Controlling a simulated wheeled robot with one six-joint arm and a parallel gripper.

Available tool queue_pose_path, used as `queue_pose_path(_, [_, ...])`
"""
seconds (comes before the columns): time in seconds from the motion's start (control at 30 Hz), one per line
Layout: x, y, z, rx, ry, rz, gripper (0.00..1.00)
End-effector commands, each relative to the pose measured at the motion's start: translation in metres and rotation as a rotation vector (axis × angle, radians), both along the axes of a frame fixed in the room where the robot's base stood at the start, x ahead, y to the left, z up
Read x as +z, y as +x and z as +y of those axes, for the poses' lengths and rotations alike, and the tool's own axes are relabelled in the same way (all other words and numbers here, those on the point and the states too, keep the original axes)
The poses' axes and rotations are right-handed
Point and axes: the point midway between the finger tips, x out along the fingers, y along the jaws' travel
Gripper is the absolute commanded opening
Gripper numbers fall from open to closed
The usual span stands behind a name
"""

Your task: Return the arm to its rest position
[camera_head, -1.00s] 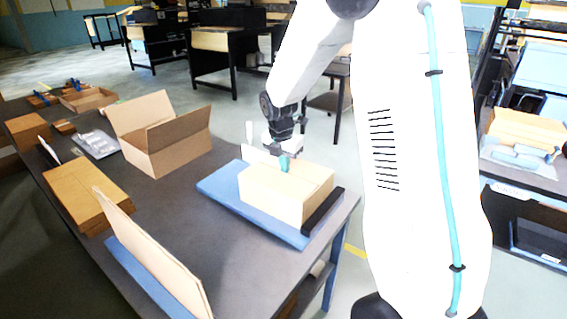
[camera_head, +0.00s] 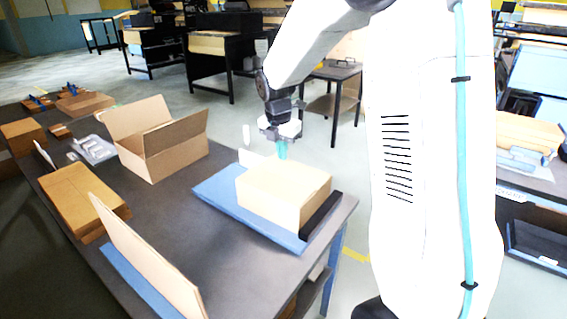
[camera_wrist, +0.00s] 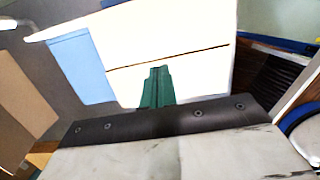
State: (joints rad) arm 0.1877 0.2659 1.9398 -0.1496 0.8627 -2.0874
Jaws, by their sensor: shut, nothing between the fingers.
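My gripper (camera_head: 282,150) hangs from my white arm just above the back edge of a closed cardboard box (camera_head: 284,192) in the head view. Its green fingertips are together with nothing between them. In the wrist view, the shut green fingers (camera_wrist: 157,88) show against the pale box top (camera_wrist: 170,40), which has a dark seam across it. The gripper looks apart from the box.
The box sits on a blue mat (camera_head: 215,193) with a black bar (camera_head: 321,215) at its right. An open carton (camera_head: 160,145), stacked flat cardboard (camera_head: 82,195) and an upright cardboard panel (camera_head: 145,255) share the dark table (camera_head: 185,222). Other workbenches stand behind.

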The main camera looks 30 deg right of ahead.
Motion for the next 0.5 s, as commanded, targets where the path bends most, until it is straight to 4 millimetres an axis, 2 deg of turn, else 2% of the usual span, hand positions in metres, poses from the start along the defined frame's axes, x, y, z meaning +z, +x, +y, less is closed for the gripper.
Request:
queue_pose_path(0.03, [0.014,0.001,0.0,0.0,-0.001,-0.006,0.0])
queue_pose_path(0.2, [0.053,0.001,0.0,0.0,0.0,-0.005,0.0])
queue_pose_path(0.33, [0.075,0.0,0.0,0.0,-0.001,-0.003,0.0])
queue_pose_path(0.5, [0.091,0.0,0.0,-0.001,0.0,-0.001,0.0])
